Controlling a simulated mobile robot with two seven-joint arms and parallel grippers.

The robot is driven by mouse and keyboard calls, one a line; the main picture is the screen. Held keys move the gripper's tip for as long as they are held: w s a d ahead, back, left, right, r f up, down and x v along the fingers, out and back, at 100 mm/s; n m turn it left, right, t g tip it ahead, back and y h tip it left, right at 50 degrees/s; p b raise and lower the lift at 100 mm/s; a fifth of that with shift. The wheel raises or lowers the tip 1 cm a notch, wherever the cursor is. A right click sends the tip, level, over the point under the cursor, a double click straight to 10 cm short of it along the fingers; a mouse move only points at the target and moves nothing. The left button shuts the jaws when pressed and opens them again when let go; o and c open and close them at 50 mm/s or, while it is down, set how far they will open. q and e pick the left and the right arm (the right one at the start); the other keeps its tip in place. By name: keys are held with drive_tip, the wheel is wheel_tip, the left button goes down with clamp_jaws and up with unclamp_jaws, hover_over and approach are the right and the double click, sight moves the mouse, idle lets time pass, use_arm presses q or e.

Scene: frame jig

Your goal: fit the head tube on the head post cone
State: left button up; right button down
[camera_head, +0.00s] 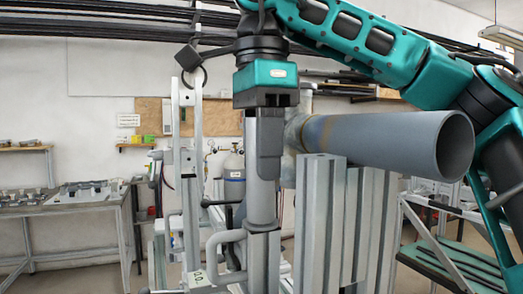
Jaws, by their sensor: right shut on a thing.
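My right gripper (265,145) points straight down near the middle of the view. It is shut on an upright grey tube, which I take to be the head tube (262,203). The tube's upper part is hidden by the fingers. The tube's lower end meets the top of a grey post (263,258) in line below it. The cone itself does not show, and I cannot tell whether the tube is fully seated or only just above it. My left gripper is not in view.
A large grey pipe (385,142) lies across upright metal profiles (335,225) just right of the gripper. A tall slotted upright (190,150) stands close on the left. A bench (65,208) with parts stands at far left, and a teal-shelved cart (460,262) at right.

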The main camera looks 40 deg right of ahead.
drive_tip(key=shift+f, duration=0.15)
drive_tip(key=c, duration=0.6)
unclamp_jaws()
drive_tip(key=shift+r+p, duration=1.9)
drive_tip(key=shift+r, duration=4.6)
